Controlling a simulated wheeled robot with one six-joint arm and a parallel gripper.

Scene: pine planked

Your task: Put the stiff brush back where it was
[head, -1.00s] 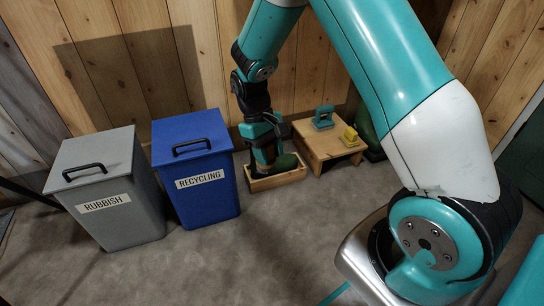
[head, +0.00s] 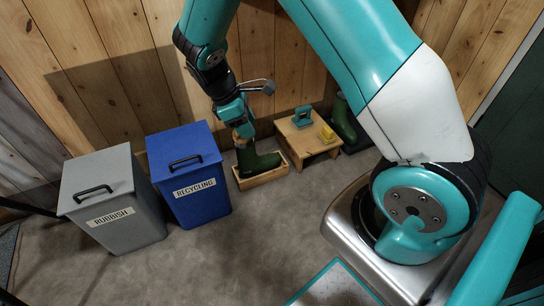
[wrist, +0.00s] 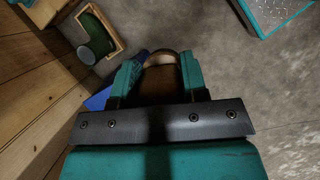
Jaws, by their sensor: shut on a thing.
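My gripper (head: 241,122) points down just above the wooden tray at the wall. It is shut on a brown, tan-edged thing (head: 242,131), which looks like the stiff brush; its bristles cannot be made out. In the wrist view my gripper (wrist: 160,70) has its teal fingers on either side of this brown brush (wrist: 160,84). A green boot (head: 262,161) stands in the wooden tray (head: 262,178), below and a little right of the held brush. The boot (wrist: 97,36) and tray (wrist: 117,34) also show in the wrist view, apart from my gripper.
A low wooden stool (head: 309,144) bears a teal handled block (head: 302,117) and a yellow block (head: 327,133). Another green boot (head: 343,120) stands to its right. The blue recycling bin (head: 188,174) and grey rubbish bin (head: 110,203) stand left. Floor in front is clear.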

